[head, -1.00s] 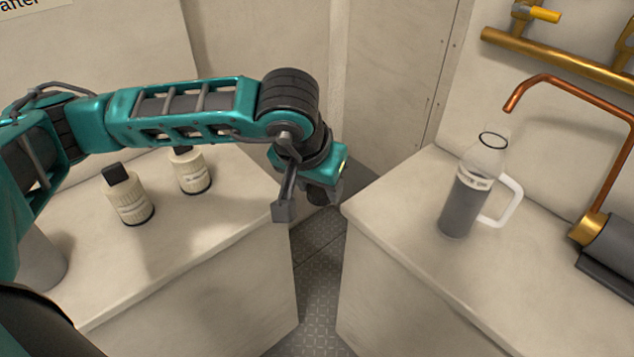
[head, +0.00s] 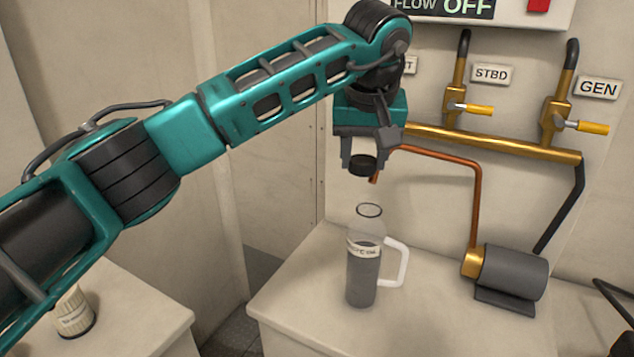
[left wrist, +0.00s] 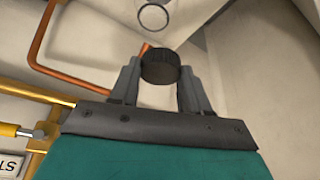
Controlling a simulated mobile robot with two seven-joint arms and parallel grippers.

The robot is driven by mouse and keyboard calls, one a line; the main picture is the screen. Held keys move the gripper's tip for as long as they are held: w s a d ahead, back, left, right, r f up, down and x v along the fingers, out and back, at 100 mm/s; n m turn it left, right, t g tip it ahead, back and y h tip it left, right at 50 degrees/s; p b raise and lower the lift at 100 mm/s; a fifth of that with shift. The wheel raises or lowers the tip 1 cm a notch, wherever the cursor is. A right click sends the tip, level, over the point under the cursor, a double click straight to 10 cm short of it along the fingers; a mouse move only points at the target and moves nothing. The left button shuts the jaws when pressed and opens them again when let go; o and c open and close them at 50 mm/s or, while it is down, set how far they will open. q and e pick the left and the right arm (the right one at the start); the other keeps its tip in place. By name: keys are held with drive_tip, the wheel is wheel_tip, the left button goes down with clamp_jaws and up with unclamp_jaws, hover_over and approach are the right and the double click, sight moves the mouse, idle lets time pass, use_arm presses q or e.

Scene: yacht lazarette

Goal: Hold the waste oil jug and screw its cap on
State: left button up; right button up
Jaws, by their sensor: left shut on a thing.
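The waste oil jug (head: 362,277) stands upright on the right-hand counter. It is clear, with dark grey contents, a label band and a white handle on its right side. Its round mouth (head: 369,210) is open and uncovered. My left gripper (head: 361,164) is shut on the black cap (head: 362,166), above the jug's mouth with a clear gap. In the left wrist view the cap (left wrist: 160,66) sits between both fingers, and the jug's mouth (left wrist: 153,17) shows beyond it near the top edge. My right gripper is in neither view.
A copper pipe (head: 476,200) runs down to a grey pump (head: 513,272) right of the jug. A brass manifold (head: 500,143) with yellow-handled valves is on the wall behind. A cream bottle (head: 74,312) stands on the left counter. The counter's front is clear.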

sight(373, 174)
use_arm(q)
drive_tip(key=shift+s+d+r, duration=0.15)
drive_tip(key=shift+d+r, duration=0.3)
drive_tip(key=shift+d, duration=0.4)
wheel_tip(373, 174, down, 6)
drive_tip(key=b, duration=0.4)
drive_tip(key=shift+r, duration=0.35)
